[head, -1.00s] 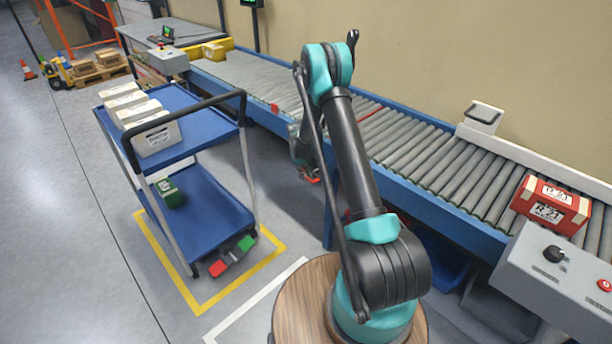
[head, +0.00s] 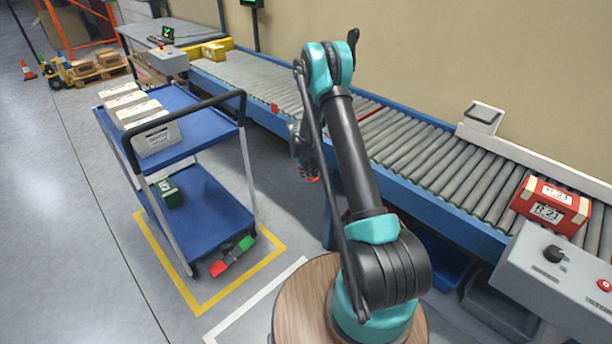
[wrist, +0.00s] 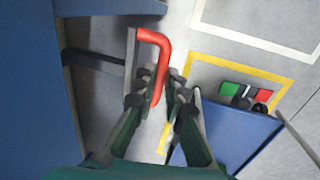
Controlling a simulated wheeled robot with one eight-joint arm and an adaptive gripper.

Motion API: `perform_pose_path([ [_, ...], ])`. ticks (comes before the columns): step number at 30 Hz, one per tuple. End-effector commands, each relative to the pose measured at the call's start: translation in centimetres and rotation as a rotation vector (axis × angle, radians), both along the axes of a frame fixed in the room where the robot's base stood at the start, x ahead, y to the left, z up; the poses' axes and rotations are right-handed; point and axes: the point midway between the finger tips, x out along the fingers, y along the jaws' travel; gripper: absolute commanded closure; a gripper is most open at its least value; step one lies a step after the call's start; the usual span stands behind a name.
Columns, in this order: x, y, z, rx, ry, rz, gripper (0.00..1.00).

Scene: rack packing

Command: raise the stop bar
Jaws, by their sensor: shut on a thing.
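A red bent handle (wrist: 160,62) shows in the wrist view, beside a grey upright plate (wrist: 131,62) at the conveyor's side. My gripper (wrist: 155,95) is shut on this handle, with one finger on each side of its lower part. In the head view my gripper (head: 308,165) hangs low at the conveyor's near side, mostly hidden behind my arm. A thin red bar (head: 374,115) lies across the rollers to the right of my arm. I cannot see whether the handle joins it.
A blue cart (head: 205,205) with white boxes and a green box stands left. A control box (head: 560,275) is at front right.

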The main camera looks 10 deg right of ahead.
Motion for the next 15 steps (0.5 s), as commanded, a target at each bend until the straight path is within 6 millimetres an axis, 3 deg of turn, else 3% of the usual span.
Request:
perform_pose_path([
  [9, 0.1, 0.0, 5.1, 0.0, -0.001, 0.0, 1.0],
  [15, 0.1, 0.0, 5.8, 0.0, -0.001, 0.0, 1.0],
])
